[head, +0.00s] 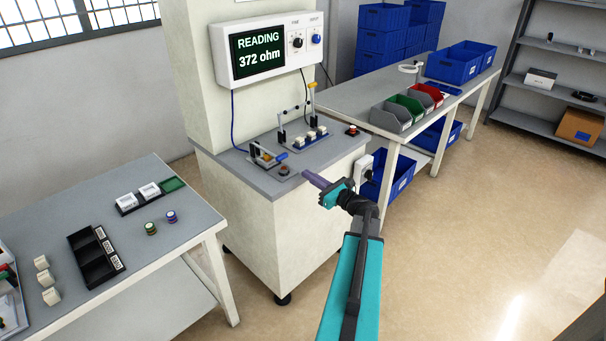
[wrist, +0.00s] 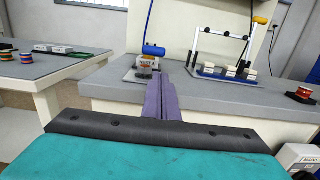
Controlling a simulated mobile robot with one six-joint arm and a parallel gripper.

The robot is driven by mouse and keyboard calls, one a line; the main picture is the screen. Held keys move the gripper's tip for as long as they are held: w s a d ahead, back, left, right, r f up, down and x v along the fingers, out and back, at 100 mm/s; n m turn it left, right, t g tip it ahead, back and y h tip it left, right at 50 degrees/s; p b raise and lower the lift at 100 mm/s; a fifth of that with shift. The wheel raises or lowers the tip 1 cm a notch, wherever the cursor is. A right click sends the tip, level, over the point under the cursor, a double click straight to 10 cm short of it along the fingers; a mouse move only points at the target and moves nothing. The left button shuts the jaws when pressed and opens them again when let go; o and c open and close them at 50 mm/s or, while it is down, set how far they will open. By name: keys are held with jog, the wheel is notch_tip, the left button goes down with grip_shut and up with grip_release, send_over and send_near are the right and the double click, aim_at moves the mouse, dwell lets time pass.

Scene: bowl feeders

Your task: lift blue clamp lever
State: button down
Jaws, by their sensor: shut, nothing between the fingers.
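The blue clamp lever (head: 282,156) sits low at the front of a small clamp fixture (head: 262,157) on the grey bench top. In the wrist view the blue lever (wrist: 154,50) shows just beyond my fingertips, above a small labelled part. My gripper (head: 306,174) is shut and empty, its purple fingers pointing at the fixture from the front right. In the wrist view my gripper (wrist: 160,76) looks apart from the lever, though the exact distance is hard to tell. The fingers hide part of the fixture's base.
A second fixture with a yellow-tipped raised lever (head: 312,88) and white blocks stands behind to the right. A meter (head: 265,48) reads 372 ohm. A side table (head: 190,215) with trays stands left.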

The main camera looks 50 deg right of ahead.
aim_at(292, 171)
jog(key=shift+w+d+r+p, duration=0.15)
jog(key=shift+w+p, duration=0.2)
jog(key=shift+w, duration=2)
jog(key=shift+w+d+r+p, duration=0.15)
jog(key=shift+w+p, duration=0.15)
jog(key=shift+w, duration=2.05)
jog(key=shift+s+a, duration=0.15)
jog(key=shift+d+r+p, duration=0.15)
jog(key=shift+d+p, duration=0.05)
jog(key=shift+p, duration=0.1)
jog(key=shift+r, duration=0.1)
